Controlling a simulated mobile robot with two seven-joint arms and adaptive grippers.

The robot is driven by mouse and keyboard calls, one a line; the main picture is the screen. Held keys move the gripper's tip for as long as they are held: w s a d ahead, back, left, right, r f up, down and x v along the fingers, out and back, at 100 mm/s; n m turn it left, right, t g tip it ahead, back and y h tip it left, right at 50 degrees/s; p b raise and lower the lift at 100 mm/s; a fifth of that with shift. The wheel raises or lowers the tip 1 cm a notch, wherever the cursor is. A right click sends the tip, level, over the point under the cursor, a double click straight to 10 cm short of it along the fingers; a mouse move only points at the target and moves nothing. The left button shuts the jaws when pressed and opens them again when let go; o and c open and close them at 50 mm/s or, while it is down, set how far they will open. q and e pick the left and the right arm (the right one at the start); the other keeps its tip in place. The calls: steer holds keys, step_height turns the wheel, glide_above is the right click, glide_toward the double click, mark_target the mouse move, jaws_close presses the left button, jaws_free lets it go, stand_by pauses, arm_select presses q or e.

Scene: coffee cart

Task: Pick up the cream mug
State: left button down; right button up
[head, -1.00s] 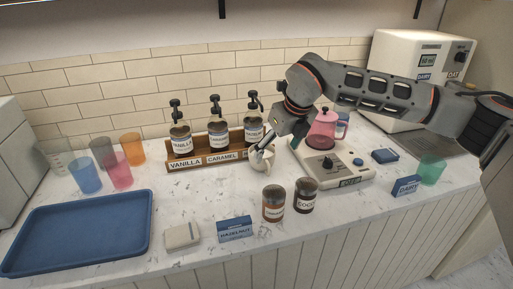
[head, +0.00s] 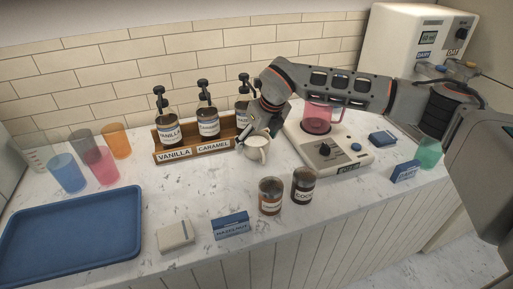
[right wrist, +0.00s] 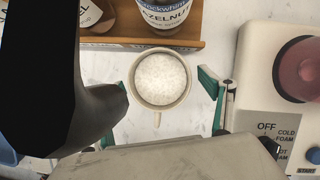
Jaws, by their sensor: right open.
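The cream mug (head: 257,152) stands upright on the counter, just in front of the right end of the wooden syrup rack. In the right wrist view the mug (right wrist: 160,104) has white, speckled contents, and its handle points toward the bottom of the picture. My right gripper (head: 257,133) is open at the mug. In the right wrist view the right gripper (right wrist: 166,86) has its teal-padded fingers on either side of the mug, with a visible gap on the right. A dark gripper part hides some of the left side. My left gripper is not in view.
The syrup rack (head: 193,150) with pump bottles is close behind the mug. The blender base (head: 340,150) with its pink jug (head: 317,119) is to the right. Two jars (head: 271,196) (head: 303,186) stand in front. A blue tray (head: 75,235) lies at left, with several cups behind it.

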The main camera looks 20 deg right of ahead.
steer(key=shift+f, duration=0.2)
steer(key=c, duration=1.5)
steer(key=shift+o, duration=0.2)
steer(key=shift+w, duration=0.1)
steer(key=shift+r, duration=0.15)
